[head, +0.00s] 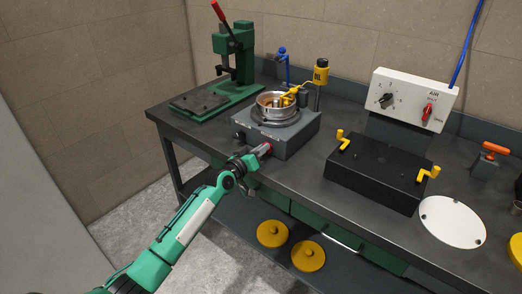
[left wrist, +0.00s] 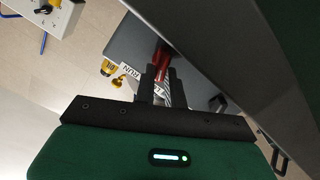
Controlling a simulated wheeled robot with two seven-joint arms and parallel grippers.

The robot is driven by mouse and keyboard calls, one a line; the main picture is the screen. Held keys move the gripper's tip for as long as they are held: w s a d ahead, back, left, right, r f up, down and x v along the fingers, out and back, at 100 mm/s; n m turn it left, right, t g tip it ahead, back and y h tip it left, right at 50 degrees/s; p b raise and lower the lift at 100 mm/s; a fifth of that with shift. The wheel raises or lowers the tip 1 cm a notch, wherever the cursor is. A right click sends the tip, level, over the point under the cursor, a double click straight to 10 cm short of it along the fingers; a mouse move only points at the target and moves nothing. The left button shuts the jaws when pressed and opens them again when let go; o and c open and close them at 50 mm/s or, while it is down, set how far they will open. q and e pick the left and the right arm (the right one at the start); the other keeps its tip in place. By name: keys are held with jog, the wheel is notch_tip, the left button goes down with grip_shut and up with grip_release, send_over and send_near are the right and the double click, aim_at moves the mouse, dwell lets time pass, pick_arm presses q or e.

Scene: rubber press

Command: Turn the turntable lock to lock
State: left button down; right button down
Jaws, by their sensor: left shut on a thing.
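The turntable lock (head: 267,147) is a small red handle on the front face of the grey turntable housing (head: 297,141). A round metal turntable (head: 276,107) sits on top of that housing. My left gripper (head: 261,152) is at the front face, with its fingers around the red handle. In the left wrist view, the two dark fingers (left wrist: 155,82) are shut on the red handle (left wrist: 161,58), beside a white label with the letters RUN (left wrist: 130,74). The fingers hide part of the handle, and its exact angle is hard to tell. My right gripper does not show.
A green press (head: 235,58) with a red lever stands at the back left. A black box (head: 376,172) with yellow handles is to the right, before a white air panel (head: 414,98). A white disc (head: 452,222) lies far right. Yellow discs (head: 272,234) sit on the lower shelf.

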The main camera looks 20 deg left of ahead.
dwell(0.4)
pick_arm(q)
jog(key=c, duration=1.5)
grip_release()
jog(key=shift+o, duration=0.2)
jog(key=shift+s+a+f, duration=0.1)
jog(key=shift+s, duration=0.15)
jog(key=v, duration=1.3)
jog(key=shift+s+b, duration=0.2)
jog(key=shift+b, duration=0.2)
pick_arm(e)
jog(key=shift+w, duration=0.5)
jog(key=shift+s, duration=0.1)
